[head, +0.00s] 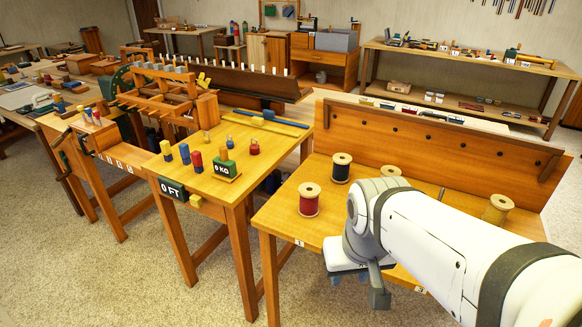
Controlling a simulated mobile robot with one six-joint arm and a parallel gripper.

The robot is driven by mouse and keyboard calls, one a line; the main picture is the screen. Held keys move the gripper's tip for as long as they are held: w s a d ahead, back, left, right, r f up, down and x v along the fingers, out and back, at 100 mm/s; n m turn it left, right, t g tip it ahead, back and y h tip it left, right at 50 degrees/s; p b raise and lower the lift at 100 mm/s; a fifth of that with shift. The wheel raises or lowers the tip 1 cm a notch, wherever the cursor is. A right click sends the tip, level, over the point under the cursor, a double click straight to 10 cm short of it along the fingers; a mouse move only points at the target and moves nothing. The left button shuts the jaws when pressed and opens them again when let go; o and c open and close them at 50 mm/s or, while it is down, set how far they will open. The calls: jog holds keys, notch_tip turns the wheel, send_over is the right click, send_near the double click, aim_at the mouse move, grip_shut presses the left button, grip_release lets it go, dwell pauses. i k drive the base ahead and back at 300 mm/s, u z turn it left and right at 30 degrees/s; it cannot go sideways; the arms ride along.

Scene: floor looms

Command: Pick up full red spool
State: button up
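A red spool (309,199) with pale wooden ends stands upright at the front left of the yellow-topped table on the right. It looks well wound with red thread. My gripper (357,287) is to the right of the red spool and nearer the camera, pointing down by the table's front edge. Its two grey fingers are apart and nothing shows between them. It does not touch the spool. The wrist and arm hide part of the tabletop.
A dark spool (341,168) stands just behind the red one. A pale-topped spool (390,171) is partly hidden by my arm, and a yellow spool (497,209) stands at right. A wooden back panel (430,140) rises behind. A table with small weights (222,165) stands left.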

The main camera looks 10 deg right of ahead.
aim_at(309, 193)
jog(key=z, duration=0.05)
jog(key=i, duration=0.9)
jog(key=u, duration=0.05)
